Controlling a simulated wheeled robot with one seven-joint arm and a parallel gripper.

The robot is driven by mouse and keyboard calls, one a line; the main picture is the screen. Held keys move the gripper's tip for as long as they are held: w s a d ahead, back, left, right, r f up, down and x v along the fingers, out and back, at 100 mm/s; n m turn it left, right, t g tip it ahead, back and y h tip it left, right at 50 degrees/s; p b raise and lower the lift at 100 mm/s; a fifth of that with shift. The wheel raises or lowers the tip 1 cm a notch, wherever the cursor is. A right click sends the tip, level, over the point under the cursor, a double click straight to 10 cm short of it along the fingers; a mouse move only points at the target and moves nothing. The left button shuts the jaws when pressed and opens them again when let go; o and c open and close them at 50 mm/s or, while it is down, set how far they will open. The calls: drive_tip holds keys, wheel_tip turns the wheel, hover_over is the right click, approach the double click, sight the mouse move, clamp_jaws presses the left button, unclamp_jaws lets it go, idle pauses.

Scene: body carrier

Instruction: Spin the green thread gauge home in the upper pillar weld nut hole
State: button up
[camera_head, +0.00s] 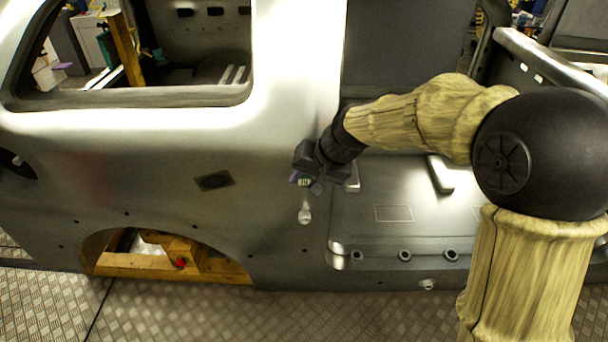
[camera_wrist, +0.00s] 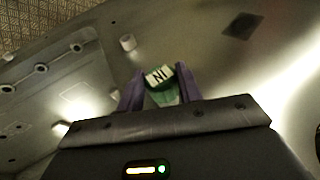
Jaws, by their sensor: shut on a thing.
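My gripper (camera_head: 303,182) is at the door pillar of the grey car body, shut on the green thread gauge. In the wrist view, the gauge (camera_wrist: 166,95) sits between the two purple fingers, with a white lettered end label (camera_wrist: 160,75) facing up. In the head view, only a small green and white bit of the gauge (camera_head: 304,182) shows. A pale round stub (camera_head: 304,216) stands on the pillar just below my gripper; it also shows in the wrist view (camera_wrist: 127,43). The upper weld nut hole is not visible, and I cannot tell whether the gauge touches it.
The car body side (camera_head: 150,150) fills the left, with a dark diamond-shaped patch (camera_head: 214,181). The door opening with its grey floor (camera_head: 393,195) lies to the right. A sill with several round holes (camera_head: 405,255) runs below it. The patterned shop floor (camera_head: 240,315) is clear in front.

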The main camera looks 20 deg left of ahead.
drive_tip(key=o, duration=0.8)
drive_tip(key=shift+c, duration=0.2)
drive_tip(key=shift+p+v, duration=1.15)
drive_tip(key=shift+v, duration=1.35)
